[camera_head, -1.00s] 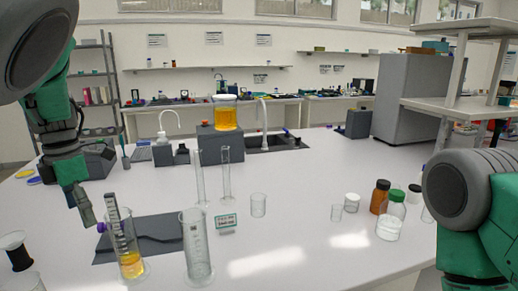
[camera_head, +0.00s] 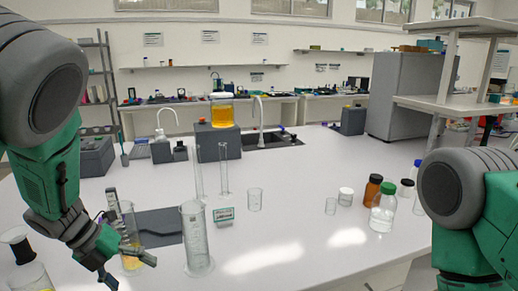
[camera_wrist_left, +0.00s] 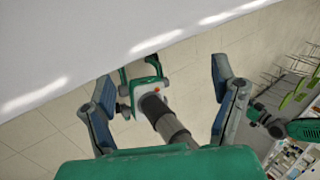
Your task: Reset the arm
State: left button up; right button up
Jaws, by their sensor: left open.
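My left gripper (camera_head: 131,272) is open and empty at the lower left of the head view, its fingers spread. It overlaps a glass cylinder (camera_head: 128,222) holding yellow liquid; I cannot tell whether they touch.
An empty measuring cylinder (camera_head: 196,240) stands just right of the left gripper, near a dark mat (camera_head: 158,222). Thin tubes, a small sign (camera_head: 223,214) and a beaker (camera_head: 254,200) are further back. Bottles (camera_head: 383,208) stand at the right. The front middle of the table (camera_head: 290,235) is clear.

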pick_arm(q)
jog(key=s+d+f+n+t, duration=0.1)
jog(key=s+f+n, duration=0.3)
jog(key=f+n, duration=0.35)
jog(key=s+d+f+n+t, duration=0.2)
jog(key=s+f+n, duration=0.3)
jog(key=f+n, duration=0.3)
jog(key=s+a+f+n+g+y, duration=0.1)
jog(key=s+f+n+g+y, duration=0.15)
jog(key=s+n, duration=0.7)
jog(key=s+a+f+n+g+y, duration=0.25)
jog(key=s+n, duration=0.45)
jog(key=s, duration=0.6)
notch_tip(320, 180, down, 14)
jog(key=w+b, duration=0.1)
jog(key=b, duration=1.3)
jog(key=shift+d+t+b, duration=0.3)
jog(key=shift+d+b, duration=0.05)
jog(key=shift+w+f, duration=0.1)
